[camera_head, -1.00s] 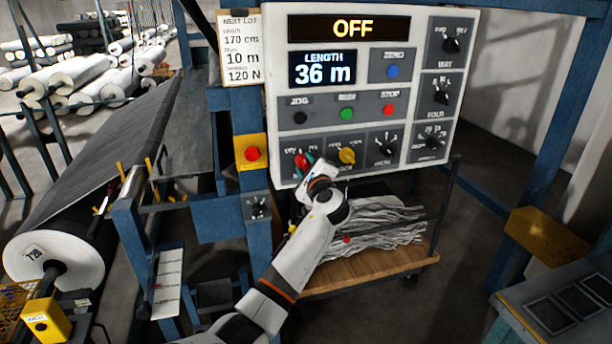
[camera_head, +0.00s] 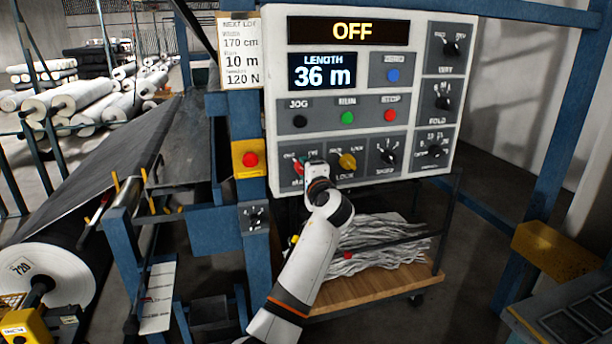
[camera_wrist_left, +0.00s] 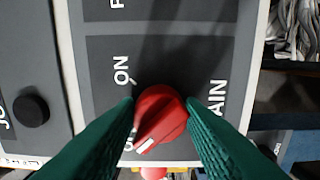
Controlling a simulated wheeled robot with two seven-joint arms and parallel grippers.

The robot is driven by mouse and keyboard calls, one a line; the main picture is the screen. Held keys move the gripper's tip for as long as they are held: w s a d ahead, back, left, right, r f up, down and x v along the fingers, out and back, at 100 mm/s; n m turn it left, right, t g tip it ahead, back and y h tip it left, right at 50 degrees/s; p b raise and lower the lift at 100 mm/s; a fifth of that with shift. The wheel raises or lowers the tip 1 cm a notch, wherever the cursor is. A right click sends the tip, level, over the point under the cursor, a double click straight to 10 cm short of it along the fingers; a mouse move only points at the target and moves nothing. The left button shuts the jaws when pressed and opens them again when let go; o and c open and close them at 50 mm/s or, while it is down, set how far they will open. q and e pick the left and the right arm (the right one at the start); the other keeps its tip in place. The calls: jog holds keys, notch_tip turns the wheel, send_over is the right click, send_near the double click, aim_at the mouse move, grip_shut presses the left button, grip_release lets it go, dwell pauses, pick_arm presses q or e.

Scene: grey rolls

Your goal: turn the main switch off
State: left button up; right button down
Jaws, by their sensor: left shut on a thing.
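The main switch is a red knob on the lower left of the white control panel (camera_head: 280,95). In the left wrist view the red main switch (camera_wrist_left: 160,118) sits between the green fingers of my left gripper (camera_wrist_left: 161,122), which is shut on it. Its white mark points to the lower left, toward a label mostly hidden by a finger; "ON" stands above that. In the head view my left gripper (camera_head: 312,172) covers part of the switch. The panel display (camera_head: 348,31) reads OFF. My right gripper is not in view.
A yellow lock knob (camera_head: 347,162) is just right of my left gripper. Jog, run and stop buttons are above. A red button on a yellow box (camera_head: 249,159) is left of the panel. A cart (camera_head: 385,285) with grey scraps stands below.

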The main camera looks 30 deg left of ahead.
pick_arm(q)
jog(key=shift+f, duration=0.1)
dwell(0.3)
jog(key=o, duration=1)
jog(key=shift+d, duration=0.1)
jog(key=b+v, duration=0.2)
jog(key=v, duration=1)
jog(key=shift+b, duration=0.4)
